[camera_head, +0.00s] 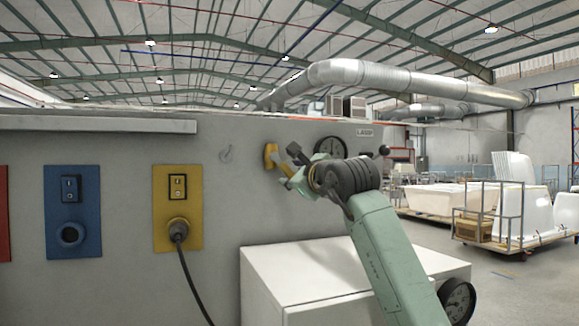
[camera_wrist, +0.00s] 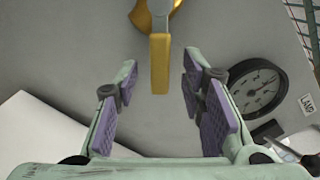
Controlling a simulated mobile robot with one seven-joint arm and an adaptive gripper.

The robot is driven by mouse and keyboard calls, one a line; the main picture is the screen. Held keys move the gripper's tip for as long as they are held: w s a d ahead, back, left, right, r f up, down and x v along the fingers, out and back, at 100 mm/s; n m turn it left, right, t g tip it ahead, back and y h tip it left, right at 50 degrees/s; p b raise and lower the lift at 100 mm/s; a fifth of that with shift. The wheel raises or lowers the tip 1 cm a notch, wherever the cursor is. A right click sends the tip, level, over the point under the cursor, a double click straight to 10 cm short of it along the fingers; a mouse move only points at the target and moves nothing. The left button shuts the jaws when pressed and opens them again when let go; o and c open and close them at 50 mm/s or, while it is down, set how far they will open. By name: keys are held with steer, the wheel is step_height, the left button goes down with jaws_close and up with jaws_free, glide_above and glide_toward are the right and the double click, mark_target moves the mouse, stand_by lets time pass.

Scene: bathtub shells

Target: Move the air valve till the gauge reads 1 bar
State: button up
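The yellow air valve handle (camera_head: 270,156) sticks out from the grey wall panel; in the wrist view it hangs at top centre (camera_wrist: 160,62). My gripper (camera_head: 289,164) is just right of the handle in the head view. In the wrist view my gripper (camera_wrist: 158,78) is open, with one purple-padded finger on each side of the handle's lower end and a gap visible on both sides. A round black gauge (camera_head: 330,148) is on the panel to the right, also in the wrist view (camera_wrist: 257,88). Its reading is too small to tell.
A white box (camera_head: 310,270) juts out below the valve. Left are a yellow socket (camera_head: 165,200) with a hanging cable and a blue socket (camera_head: 86,215). A black-knobbed lever (camera_head: 384,150) is right of the gauge.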

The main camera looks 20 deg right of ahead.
mark_target(291, 174)
steer(key=shift+w+p, duration=0.45)
steer(key=shift+w, duration=1.15)
jaws_close()
